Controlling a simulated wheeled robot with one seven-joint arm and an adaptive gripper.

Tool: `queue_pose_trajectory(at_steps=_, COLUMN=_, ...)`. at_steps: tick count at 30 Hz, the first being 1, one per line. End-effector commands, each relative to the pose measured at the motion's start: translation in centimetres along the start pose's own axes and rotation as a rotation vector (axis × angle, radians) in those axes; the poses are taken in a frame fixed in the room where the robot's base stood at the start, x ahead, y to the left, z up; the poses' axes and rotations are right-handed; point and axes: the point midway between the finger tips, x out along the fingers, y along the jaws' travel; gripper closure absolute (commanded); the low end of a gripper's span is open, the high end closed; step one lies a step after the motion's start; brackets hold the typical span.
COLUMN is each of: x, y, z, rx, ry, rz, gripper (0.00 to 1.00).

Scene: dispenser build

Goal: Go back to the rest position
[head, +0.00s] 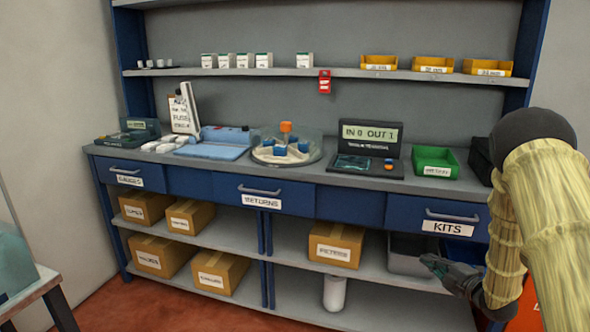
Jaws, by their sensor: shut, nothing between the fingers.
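My gripper (436,264) shows at the lower right in the head view, in front of the lower shelf and below the drawer labelled KITS (450,226). It is shut and empty, pointing left. It overlaps a grey bin (405,255) in the picture; I cannot tell how far apart they are. My arm, in a ribbed tan cover, fills the right edge and hides what lies behind it.
A blue workbench (335,203) holds a round clear dispenser (262,150), a display reading IN 0 OUT 1 (368,150) and a green bin (436,162). Cardboard boxes (336,243) sit on the lower shelves. A table corner (40,285) stands at left. Red floor shows in front.

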Motion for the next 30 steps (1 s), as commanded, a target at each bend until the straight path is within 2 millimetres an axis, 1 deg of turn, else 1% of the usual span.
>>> queue_pose_trajectory(at_steps=1, x=-0.1, y=-3.0, z=-1.1, rx=0.081, ry=-0.035, rz=-0.044, gripper=1.0)
queue_pose_trajectory(at_steps=2, x=-0.3, y=-4.6, z=-1.6, rx=0.133, ry=-0.061, rz=-0.07, gripper=1.0)
queue_pose_trajectory(at_steps=3, x=-0.6, y=-6.8, z=-2.4, rx=0.203, ry=-0.097, rz=-0.103, gripper=1.0)
queue_pose_trajectory(at_steps=5, x=-1.2, y=-10.0, z=-3.6, rx=0.306, ry=-0.152, rz=-0.154, gripper=1.0)
queue_pose_trajectory(at_steps=6, x=-1.8, y=-12.1, z=-4.4, rx=0.371, ry=-0.19, rz=-0.187, gripper=1.0)
queue_pose_trajectory(at_steps=8, x=-2.8, y=-15.1, z=-5.8, rx=0.467, ry=-0.248, rz=-0.234, gripper=1.0)
queue_pose_trajectory(at_steps=9, x=-3.6, y=-17.1, z=-6.7, rx=0.529, ry=-0.289, rz=-0.266, gripper=1.0)
queue_pose_trajectory(at_steps=11, x=-4.9, y=-19.9, z=-8.2, rx=0.617, ry=-0.35, rz=-0.311, gripper=1.0)
queue_pose_trajectory(at_steps=12, x=-5.9, y=-21.8, z=-9.2, rx=0.676, ry=-0.393, rz=-0.342, gripper=1.0)
queue_pose_trajectory(at_steps=14, x=-7.5, y=-24.4, z=-10.7, rx=0.758, ry=-0.458, rz=-0.386, gripper=1.0)
queue_pose_trajectory(at_steps=15, x=-8.7, y=-26.1, z=-11.8, rx=0.811, ry=-0.503, rz=-0.415, gripper=1.0)
queue_pose_trajectory(at_steps=17, x=-10.6, y=-28.5, z=-13.5, rx=0.888, ry=-0.572, rz=-0.457, gripper=1.0)
queue_pose_trajectory(at_steps=18, x=-11.9, y=-30.0, z=-14.7, rx=0.937, ry=-0.62, rz=-0.485, gripper=1.0)
queue_pose_trajectory(at_steps=20, x=-14.1, y=-32.1, z=-16.4, rx=1.007, ry=-0.694, rz=-0.525, gripper=1.0)
queue_pose_trajectory(at_steps=21, x=-15.6, y=-33.4, z=-17.7, rx=1.052, ry=-0.744, rz=-0.551, gripper=1.0)
queue_pose_trajectory(at_steps=23, x=-17.9, y=-35.2, z=-19.5, rx=1.114, ry=-0.823, rz=-0.588, gripper=1.0)
queue_pose_trajectory(at_steps=24, x=-19.5, y=-36.2, z=-20.8, rx=1.153, ry=-0.876, rz=-0.612, gripper=1.0)
queue_pose_trajectory(at_steps=26, x=-22.0, y=-37.7, z=-22.6, rx=1.208, ry=-0.959, rz=-0.645, gripper=1.0)
queue_pose_trajectory(at_steps=27, x=-23.5, y=-38.5, z=-23.8, rx=1.24, ry=-1.011, rz=-0.666, gripper=1.0)
queue_pose_trajectory(at_steps=29, x=-25.7, y=-39.4, z=-25.4, rx=1.28, ry=-1.085, rz=-0.691, gripper=1.0)
queue_pose_trajectory(at_steps=30, x=-27.1, y=-40.0, z=-26.4, rx=1.304, ry=-1.132, rz=-0.707, gripper=1.0)
